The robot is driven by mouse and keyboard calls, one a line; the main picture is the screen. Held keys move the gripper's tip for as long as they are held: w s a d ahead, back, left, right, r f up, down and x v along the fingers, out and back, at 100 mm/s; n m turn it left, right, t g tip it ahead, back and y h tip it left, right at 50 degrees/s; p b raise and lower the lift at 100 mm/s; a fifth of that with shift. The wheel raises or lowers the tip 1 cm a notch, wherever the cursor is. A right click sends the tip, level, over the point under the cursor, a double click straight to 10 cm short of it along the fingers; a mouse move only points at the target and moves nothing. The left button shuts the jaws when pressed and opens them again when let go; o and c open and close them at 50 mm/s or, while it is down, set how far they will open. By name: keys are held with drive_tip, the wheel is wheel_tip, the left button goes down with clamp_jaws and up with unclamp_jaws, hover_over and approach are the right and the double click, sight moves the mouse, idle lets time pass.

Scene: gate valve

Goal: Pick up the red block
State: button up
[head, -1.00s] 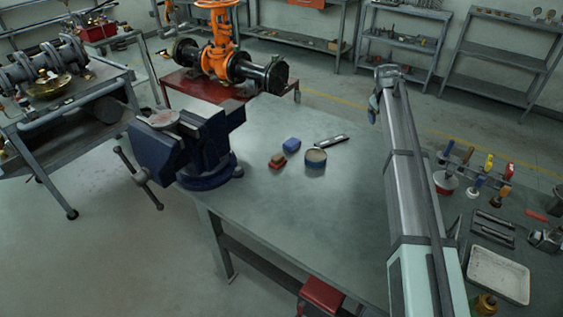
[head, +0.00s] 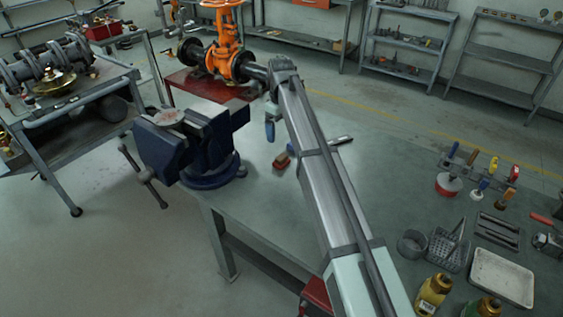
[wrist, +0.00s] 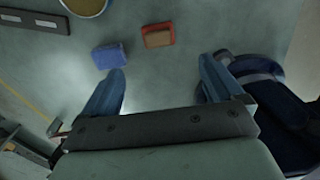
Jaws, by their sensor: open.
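The red block (head: 281,161), with a brownish top, lies on the grey-green workbench (head: 263,216) just right of the vise. In the wrist view the red block (wrist: 158,36) is beyond the fingertips, roughly in line with the gap between them. My gripper (head: 269,130) is above the bench near the vise, close to the block in the picture. In the wrist view my gripper (wrist: 161,84) shows two blue fingers spread apart with nothing between them. The block is clear of both fingers.
A dark blue vise (head: 208,150) stands at the bench corner; it also shows beside the right finger in the wrist view (wrist: 275,105). A blue block (wrist: 109,55), a round tin (wrist: 86,5) and a flat metal bar (wrist: 35,20) lie nearby. Tools stand on the right.

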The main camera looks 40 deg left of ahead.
hover_over(281, 156)
wheel_tip(281, 156, down, 8)
drive_tip(key=shift+s+d+r, duration=0.15)
drive_tip(key=shift+r, duration=0.1)
drive_tip(key=shift+a+f, duration=0.2)
drive_tip(key=shift+f, duration=2.55)
drive_tip(key=c, duration=1.2)
drive_tip(key=shift+r, duration=0.15)
wheel_tip(281, 156, up, 10)
drive_tip(key=shift+f, duration=0.1)
